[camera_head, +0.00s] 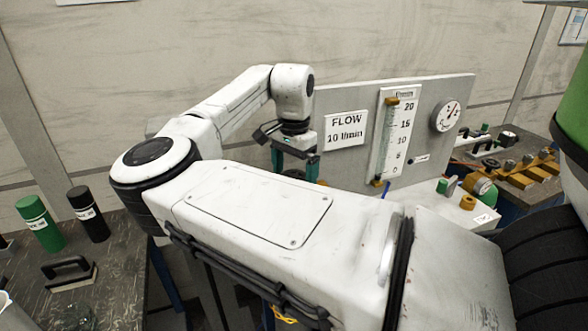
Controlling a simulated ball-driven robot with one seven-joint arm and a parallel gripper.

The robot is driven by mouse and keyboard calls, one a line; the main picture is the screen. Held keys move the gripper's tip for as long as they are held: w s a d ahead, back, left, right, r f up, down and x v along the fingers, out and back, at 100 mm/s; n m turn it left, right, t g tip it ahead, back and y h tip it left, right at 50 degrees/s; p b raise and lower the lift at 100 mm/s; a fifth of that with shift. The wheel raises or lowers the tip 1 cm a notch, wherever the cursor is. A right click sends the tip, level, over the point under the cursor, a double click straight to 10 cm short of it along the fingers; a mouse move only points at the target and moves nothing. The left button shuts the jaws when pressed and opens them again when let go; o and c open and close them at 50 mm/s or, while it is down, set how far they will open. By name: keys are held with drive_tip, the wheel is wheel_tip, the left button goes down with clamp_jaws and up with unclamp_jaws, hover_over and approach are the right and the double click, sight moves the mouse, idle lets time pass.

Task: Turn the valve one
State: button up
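My gripper (295,163) points down in front of the flow panel, left of the FLOW sign. Its two teal fingers stand apart with a gap between them. The fingertips' lower ends are partly hidden behind my own arm, and I see nothing held. No valve handle can be made out clearly, as my arm covers the area under the gripper. The flow panel (344,95) carries the sign "FLOW 10 l/min" (346,130), a tall scale (396,139) marked 0 to 20 and a round dial gauge (447,116). A small blue part (387,188) shows below the scale.
A brass-coloured fitting (468,202) and a green fitting (442,186) sit on the bench right of the scale. A bench at right holds brass blocks (528,174). A bench at left holds a green cylinder (40,223), a black cylinder (89,214) and a handled block (69,272).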

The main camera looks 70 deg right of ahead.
drive_tip(key=shift+c, duration=0.4)
drive_tip(key=c, duration=1)
drive_tip(key=shift+s+r+n+p, duration=0.1)
drive_tip(key=shift+r+n+p, duration=0.15)
drive_tip(key=shift+n+p, duration=1.35)
drive_tip(key=shift+p, duration=0.25)
drive_tip(key=shift+n+p, duration=0.75)
drive_tip(key=shift+n, duration=0.05)
drive_tip(key=shift+f+n, duration=0.15)
drive_tip(key=shift+n, duration=0.35)
drive_tip(key=o, duration=1.1)
